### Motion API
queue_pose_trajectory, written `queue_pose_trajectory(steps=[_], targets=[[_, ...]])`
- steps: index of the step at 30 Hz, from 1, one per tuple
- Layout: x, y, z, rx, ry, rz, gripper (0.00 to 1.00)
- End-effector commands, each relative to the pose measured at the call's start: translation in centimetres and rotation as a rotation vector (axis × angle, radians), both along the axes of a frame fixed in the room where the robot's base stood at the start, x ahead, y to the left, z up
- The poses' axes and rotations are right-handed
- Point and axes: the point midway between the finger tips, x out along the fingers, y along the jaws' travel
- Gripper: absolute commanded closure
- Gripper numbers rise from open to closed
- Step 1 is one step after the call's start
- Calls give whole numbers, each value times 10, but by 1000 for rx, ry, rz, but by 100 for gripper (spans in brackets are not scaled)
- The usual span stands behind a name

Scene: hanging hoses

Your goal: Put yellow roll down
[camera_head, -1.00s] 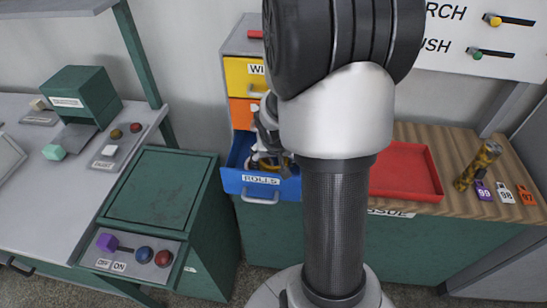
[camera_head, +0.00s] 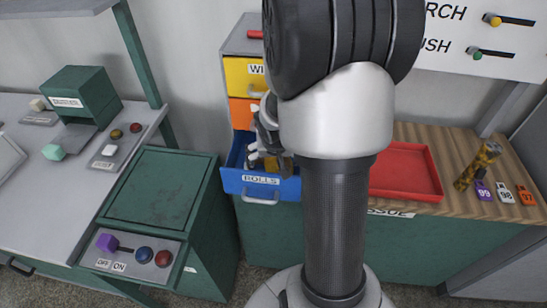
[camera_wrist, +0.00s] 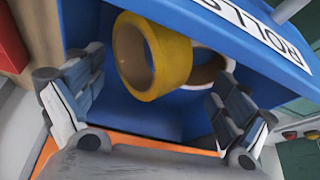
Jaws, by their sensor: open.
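The yellow roll (camera_wrist: 165,55) lies tilted inside the open blue drawer (camera_head: 235,182), which carries a ROLLS label. In the wrist view, my gripper (camera_wrist: 155,100) is open, with one finger on each side of the roll and visible gaps between them. The roll seems to lean on a second, pale ring-shaped roll (camera_wrist: 224,68) that it partly hides. In the head view, my gripper (camera_head: 265,150) reaches down over the drawer and hides most of its inside.
A yellow drawer (camera_head: 240,80) and an orange drawer (camera_head: 240,113) sit above the blue one. A red tray (camera_head: 410,172) lies on the wooden bench to the right. A green cabinet (camera_head: 160,190) stands close on the left.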

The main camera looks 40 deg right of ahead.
Motion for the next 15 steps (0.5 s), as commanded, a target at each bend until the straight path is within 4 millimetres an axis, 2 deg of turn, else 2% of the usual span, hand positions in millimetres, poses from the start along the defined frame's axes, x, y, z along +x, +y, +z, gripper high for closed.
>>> queue_pose_trajectory(steps=[9, 15], targets=[[-20, 16, 66, -2, -3, 1, 6], [-32, 25, 97, -2, -2, 0, 6]])
